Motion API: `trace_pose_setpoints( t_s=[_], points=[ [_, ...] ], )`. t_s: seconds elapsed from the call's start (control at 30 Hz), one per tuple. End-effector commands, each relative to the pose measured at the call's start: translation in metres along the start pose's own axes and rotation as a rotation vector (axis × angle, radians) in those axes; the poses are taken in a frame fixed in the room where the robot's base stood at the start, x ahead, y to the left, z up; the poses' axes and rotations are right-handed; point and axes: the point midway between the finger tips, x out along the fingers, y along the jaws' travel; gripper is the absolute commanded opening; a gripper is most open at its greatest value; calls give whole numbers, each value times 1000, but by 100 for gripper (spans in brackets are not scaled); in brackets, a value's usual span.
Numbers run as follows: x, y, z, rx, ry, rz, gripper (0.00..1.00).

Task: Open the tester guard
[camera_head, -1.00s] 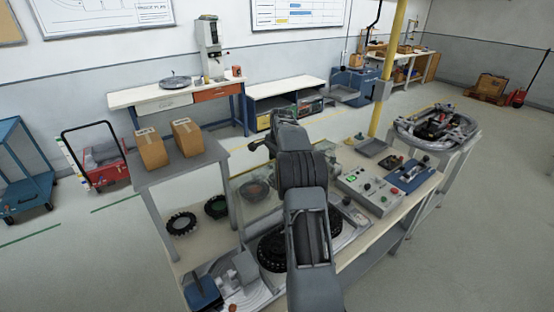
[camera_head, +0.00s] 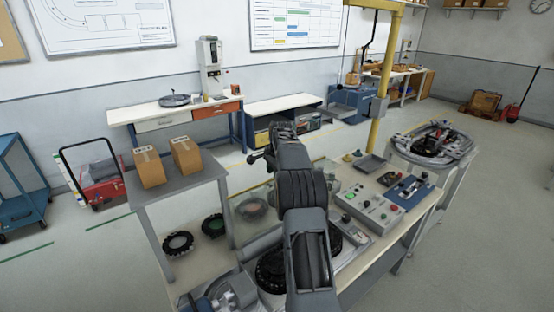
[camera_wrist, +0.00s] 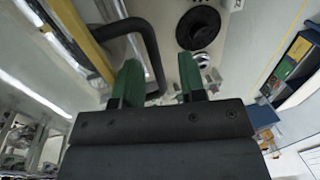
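The tester's clear guard (camera_head: 248,207) appears as a faint see-through panel over the bench, left of my arm in the head view; my arm hides much of it. In the wrist view a black bent bar (camera_wrist: 150,45), which looks like a handle, runs down between my two green fingers. My gripper (camera_wrist: 160,68) is open, its fingers apart. I cannot tell whether either finger touches the bar. In the head view my gripper is mostly hidden by my own arm. I cannot tell from these views how far the guard is open.
A grey control box (camera_head: 368,210) with buttons stands on the bench right of my arm. Black ring parts (camera_head: 178,243) lie on the left. Two cardboard boxes (camera_head: 149,167) sit on a shelf there. A yellow post (camera_head: 386,70) rises behind the bench.

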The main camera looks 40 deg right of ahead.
Motion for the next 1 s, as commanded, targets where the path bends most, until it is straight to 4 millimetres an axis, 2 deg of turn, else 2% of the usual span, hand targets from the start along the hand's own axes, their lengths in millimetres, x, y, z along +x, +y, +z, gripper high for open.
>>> trace_pose_setpoints(
  t_s=[0.3, 0.5, 0.7, 1.0],
  points=[
    [-66, 0, 0, 0, 2, -2, 38],
    [-96, 0, 0, 0, 0, 0, 38],
    [-110, 0, 0, 0, -1, 2, 38],
    [-112, 0, 0, 0, -2, 2, 38]
  ],
)
